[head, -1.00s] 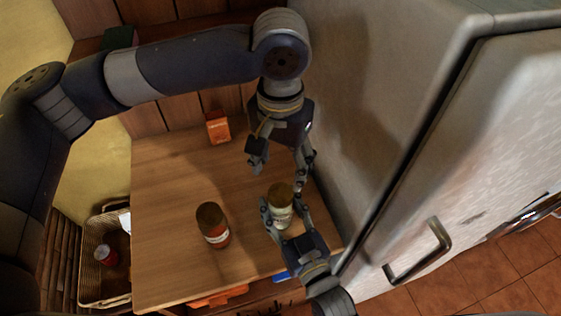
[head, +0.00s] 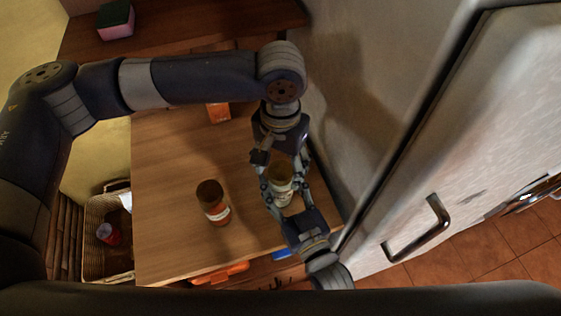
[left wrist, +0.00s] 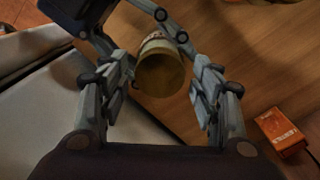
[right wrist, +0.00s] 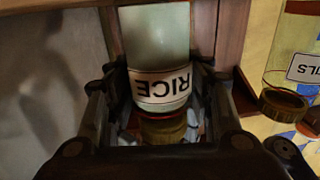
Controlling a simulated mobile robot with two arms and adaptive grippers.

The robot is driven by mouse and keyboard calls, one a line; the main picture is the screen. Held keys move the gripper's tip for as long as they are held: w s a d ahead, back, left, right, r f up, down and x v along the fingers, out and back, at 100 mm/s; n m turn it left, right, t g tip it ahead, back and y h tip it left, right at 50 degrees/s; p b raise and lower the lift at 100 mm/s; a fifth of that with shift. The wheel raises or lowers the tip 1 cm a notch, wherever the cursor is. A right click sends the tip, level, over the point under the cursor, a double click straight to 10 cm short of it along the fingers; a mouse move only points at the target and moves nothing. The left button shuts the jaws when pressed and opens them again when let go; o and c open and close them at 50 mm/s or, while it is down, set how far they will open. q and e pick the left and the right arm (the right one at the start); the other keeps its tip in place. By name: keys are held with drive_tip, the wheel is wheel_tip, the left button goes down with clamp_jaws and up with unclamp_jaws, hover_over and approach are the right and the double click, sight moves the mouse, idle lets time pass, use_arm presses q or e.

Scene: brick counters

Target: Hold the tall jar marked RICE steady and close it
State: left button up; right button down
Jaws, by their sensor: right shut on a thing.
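The tall RICE jar (head: 282,195) stands upright near the fridge-side edge of the wooden counter, its label readable upside down in the right wrist view (right wrist: 162,86). Its brownish-gold lid (head: 281,170) sits at the jar's top; I cannot tell how tightly. My right gripper (head: 284,190) is shut on the jar's body from the front. My left gripper (head: 280,163) has come down from behind, around the lid. In the left wrist view its fingers (left wrist: 160,66) are spread on either side of the lid (left wrist: 160,75), with gaps showing.
A second jar (head: 213,203) with a brown lid, its label ending in "ILS", stands left on the counter. An orange box (head: 218,113) is behind. A wicker basket (head: 97,205) is at the left, the fridge (head: 370,120) close at the right.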

use_arm(q)
drive_tip(key=c, duration=0.9)
drive_tip(key=m, duration=1.5)
drive_tip(key=o, duration=1.2)
drive_tip(key=shift+r, duration=2.25)
